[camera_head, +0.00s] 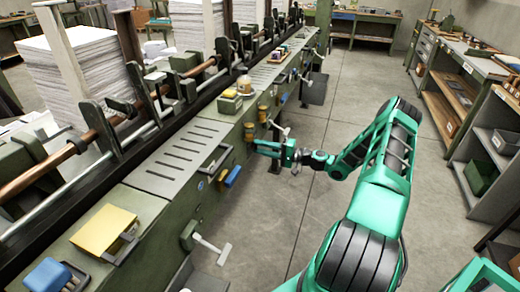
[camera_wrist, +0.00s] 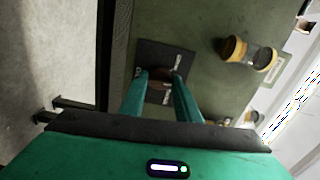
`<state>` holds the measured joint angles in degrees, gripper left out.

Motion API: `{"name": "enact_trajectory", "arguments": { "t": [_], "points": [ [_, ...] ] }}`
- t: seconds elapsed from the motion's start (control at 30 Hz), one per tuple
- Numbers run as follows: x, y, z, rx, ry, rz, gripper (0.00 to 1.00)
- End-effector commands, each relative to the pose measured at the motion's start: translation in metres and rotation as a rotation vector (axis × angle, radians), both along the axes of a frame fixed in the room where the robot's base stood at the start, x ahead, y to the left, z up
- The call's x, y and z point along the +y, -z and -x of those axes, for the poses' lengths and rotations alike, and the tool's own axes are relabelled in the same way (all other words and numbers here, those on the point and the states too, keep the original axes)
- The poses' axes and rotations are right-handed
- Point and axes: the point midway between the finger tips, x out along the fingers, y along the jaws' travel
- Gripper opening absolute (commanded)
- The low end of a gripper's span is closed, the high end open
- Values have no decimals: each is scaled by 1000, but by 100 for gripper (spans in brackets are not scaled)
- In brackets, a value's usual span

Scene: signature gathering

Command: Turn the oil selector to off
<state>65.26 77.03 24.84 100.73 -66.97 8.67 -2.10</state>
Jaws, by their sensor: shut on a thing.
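The oil selector is a small dark reddish-brown knob (camera_wrist: 160,75) on a dark square plate (camera_wrist: 165,53) with small white markings, in the wrist view. The plate is fixed to the green machine panel. The markings are too small to read, and the fingers hide part of the knob, so its setting cannot be told. My gripper (camera_wrist: 161,82) is shut on the knob, with one teal finger on each side. In the head view my gripper (camera_head: 262,147) reaches the front of the long green machine (camera_head: 160,235), and the selector is hidden there.
In the wrist view an amber-ended glass cylinder (camera_wrist: 249,54) sits right of the plate. In the head view a blue handle (camera_head: 232,176) and a T-shaped lever (camera_head: 212,246) stick out from the machine front. The floor aisle (camera_head: 300,235) beside it is clear; shelves (camera_head: 490,150) stand at right.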

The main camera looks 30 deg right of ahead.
Motion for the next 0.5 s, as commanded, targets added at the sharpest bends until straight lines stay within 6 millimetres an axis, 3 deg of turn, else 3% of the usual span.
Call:
{"name": "enact_trajectory", "arguments": {
  "t": [0.5],
  "points": [
    [-3,3,0,61,6,-65,7]
  ]
}}
